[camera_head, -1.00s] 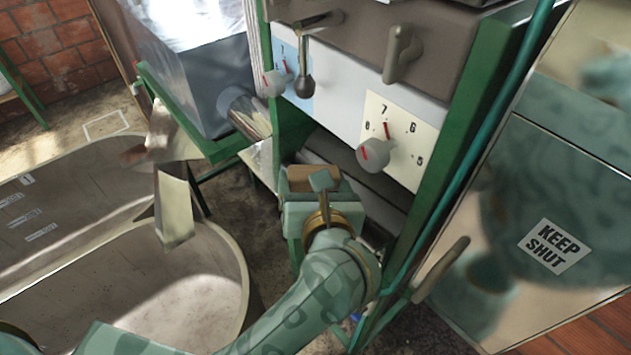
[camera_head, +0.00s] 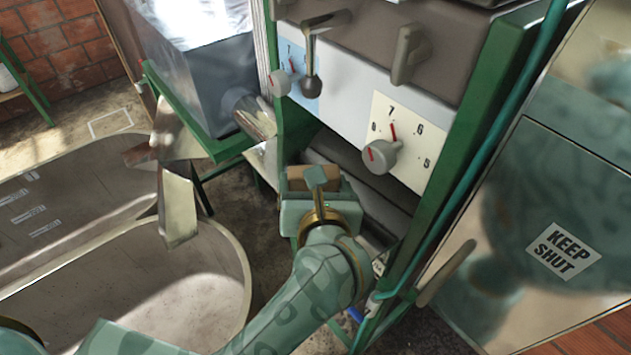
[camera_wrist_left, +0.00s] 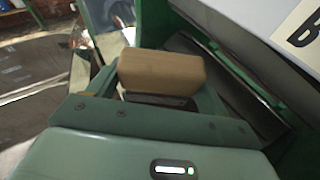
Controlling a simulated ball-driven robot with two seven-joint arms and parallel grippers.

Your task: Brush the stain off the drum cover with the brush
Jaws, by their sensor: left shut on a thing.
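My left gripper (camera_head: 312,180) is shut on a wooden block, which looks like the back of the brush (camera_head: 318,176). It is below the control panel of the green-framed machine. In the left wrist view the tan brush block (camera_wrist_left: 162,72) sits between the fingers of the gripper (camera_wrist_left: 160,90); its bristles are hidden. A dark grey sloping surface (camera_wrist_left: 232,88), perhaps the drum cover, lies right of the brush in that view. I cannot tell whether they touch. No stain is clearly visible. My right gripper is not in view.
The control panel (camera_head: 345,118) carries knobs and a lever (camera_head: 311,70) above the gripper. A cabinet door marked KEEP SHUT (camera_head: 563,251) stands at right. A metal chute (camera_head: 178,210) and large basins (camera_head: 190,300) are at left. A green post (camera_head: 490,110) rises right of the panel.

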